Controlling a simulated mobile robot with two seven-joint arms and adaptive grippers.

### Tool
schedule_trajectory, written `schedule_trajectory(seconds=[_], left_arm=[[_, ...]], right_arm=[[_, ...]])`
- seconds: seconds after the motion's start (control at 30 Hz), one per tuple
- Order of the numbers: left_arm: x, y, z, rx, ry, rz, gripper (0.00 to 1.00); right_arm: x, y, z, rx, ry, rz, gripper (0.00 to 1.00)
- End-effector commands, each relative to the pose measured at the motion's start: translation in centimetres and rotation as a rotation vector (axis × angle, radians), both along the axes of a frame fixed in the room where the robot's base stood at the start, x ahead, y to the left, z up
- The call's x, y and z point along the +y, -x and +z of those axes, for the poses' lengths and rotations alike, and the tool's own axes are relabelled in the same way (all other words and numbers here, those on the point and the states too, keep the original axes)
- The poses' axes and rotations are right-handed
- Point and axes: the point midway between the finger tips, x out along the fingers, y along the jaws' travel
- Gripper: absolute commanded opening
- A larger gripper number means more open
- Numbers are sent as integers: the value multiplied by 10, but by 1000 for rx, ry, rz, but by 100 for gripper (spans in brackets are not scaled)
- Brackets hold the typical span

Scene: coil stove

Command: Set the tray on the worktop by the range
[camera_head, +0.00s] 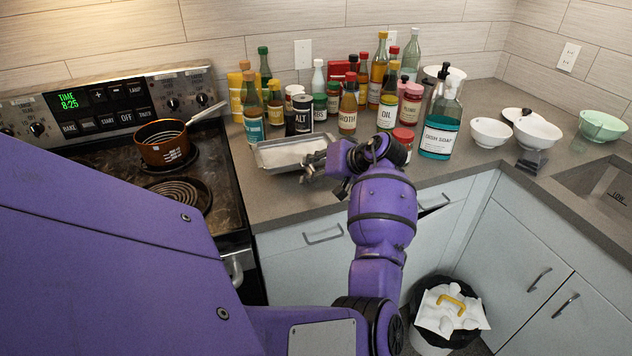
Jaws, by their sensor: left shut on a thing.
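A shallow silver metal tray (283,153) lies over the worktop (263,195), just right of the range (215,205) and in front of the bottles. My left gripper (315,166) is at the tray's right end, shut on its edge. The tray looks level; I cannot tell whether its underside touches the worktop. My wrist hides part of the tray's right end. The tray looks empty. My right gripper does not show.
A red-lidded jar (403,140) stands right of my wrist. A copper pan (165,150) is on the range. White bowls (490,132) stand farther right.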

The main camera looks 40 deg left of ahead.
Motion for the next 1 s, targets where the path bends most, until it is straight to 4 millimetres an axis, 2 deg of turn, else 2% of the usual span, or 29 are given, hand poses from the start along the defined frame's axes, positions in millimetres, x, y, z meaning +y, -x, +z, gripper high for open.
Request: schedule_trajectory(seconds=[0.17, 0.4, 0.77, 0.8, 0.93, 1.0], left_arm=[[3, -7, -8, -1, -1, -1, 0], [4, -8, -39, 0, -1, -1, 0], [4, -8, -43, -1, -2, 0, 0], [4, -7, -45, 0, 0, 0, 19], [3, -8, -43, -1, 1, 0, 36], [3, -8, -43, -1, 1, 0, 36]], right_arm=[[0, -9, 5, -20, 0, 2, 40], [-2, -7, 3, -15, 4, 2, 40], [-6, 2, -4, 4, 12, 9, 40], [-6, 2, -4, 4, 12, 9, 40], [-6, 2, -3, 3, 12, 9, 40], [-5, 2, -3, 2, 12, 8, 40]])
